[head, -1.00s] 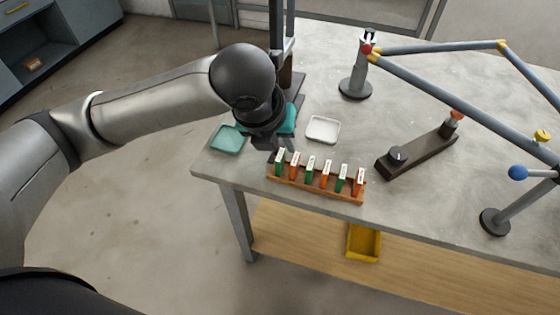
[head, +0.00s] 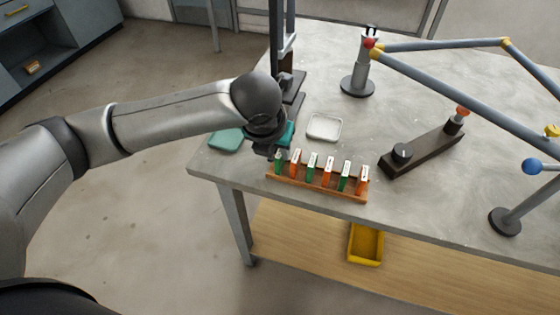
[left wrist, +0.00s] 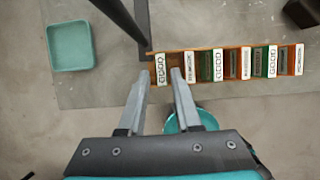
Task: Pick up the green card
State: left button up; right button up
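A brown wooden rack (head: 315,186) near the table's front edge holds a row of upright green and orange cards with white labels. Green cards alternate with orange ones; the leftmost is a green card (head: 278,165), also seen in the left wrist view (left wrist: 161,69). My left gripper (head: 272,153) is just above and behind the rack's left end. In the left wrist view its two fingers (left wrist: 160,75) are apart, with the leftmost green card showing between their tips. I cannot tell whether they touch it. My right gripper is not in view.
A teal tray (head: 226,140) and a white tray (head: 324,127) lie behind the rack. A dark bar fixture (head: 425,152) stands to the right, with a grey tube frame (head: 450,98) beyond. A yellow bin (head: 366,245) sits on the lower shelf.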

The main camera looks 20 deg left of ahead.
aim_at(279, 155)
pick_arm(q)
jog(key=b+x, duration=0.1)
jog(key=x, duration=0.3)
jog(key=shift+f+b, duration=0.3)
jog(key=shift+f, duration=0.1)
grip_shut()
